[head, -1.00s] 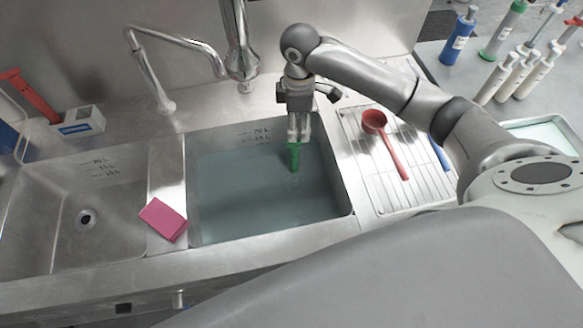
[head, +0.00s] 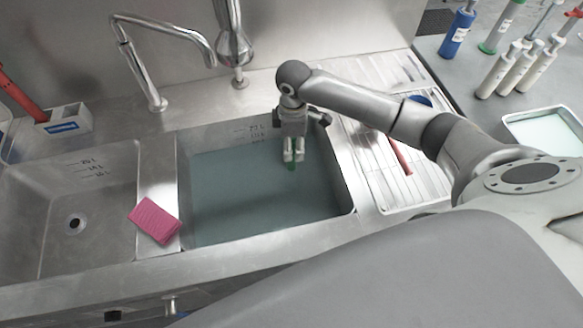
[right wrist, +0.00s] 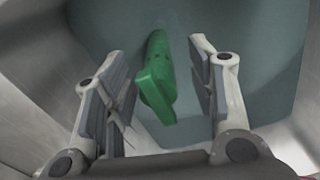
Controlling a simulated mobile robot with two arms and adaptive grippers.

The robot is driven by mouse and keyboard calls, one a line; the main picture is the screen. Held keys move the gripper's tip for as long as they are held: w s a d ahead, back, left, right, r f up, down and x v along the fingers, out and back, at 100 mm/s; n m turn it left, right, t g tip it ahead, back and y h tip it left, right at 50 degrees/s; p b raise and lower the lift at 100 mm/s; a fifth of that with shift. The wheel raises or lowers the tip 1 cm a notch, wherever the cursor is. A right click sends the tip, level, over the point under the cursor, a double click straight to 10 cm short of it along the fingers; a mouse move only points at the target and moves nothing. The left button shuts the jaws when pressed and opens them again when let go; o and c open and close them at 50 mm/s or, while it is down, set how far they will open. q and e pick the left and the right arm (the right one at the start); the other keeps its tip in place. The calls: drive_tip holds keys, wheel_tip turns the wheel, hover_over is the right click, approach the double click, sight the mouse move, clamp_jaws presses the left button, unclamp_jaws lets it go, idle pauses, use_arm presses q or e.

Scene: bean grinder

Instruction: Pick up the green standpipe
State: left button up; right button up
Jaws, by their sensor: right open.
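The green standpipe (head: 291,166) stands in the water of the right sink basin (head: 240,190), mostly hidden behind my right gripper (head: 294,156) in the head view. In the right wrist view, the standpipe (right wrist: 158,80) shows as a green pipe with a flat, wider near end, tilted in the picture. My right gripper (right wrist: 160,90) is open, with one finger on each side of the standpipe. Gaps show between the pipe and both finger pads. My left gripper is not in view.
A pink sponge (head: 155,220) lies on the divider beside the empty left basin (head: 75,205). A red-handled ladle (head: 401,157) lies on the drainboard at right, partly hidden by my arm. A faucet (head: 232,50) rises behind the basins. Several bottles stand at the far right.

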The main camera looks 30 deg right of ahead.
sight(292, 163)
wheel_tip(292, 163, down, 4)
drive_tip(key=shift+w+a+f, duration=0.1)
drive_tip(key=shift+w+f, duration=0.05)
clamp_jaws()
idle(0.4)
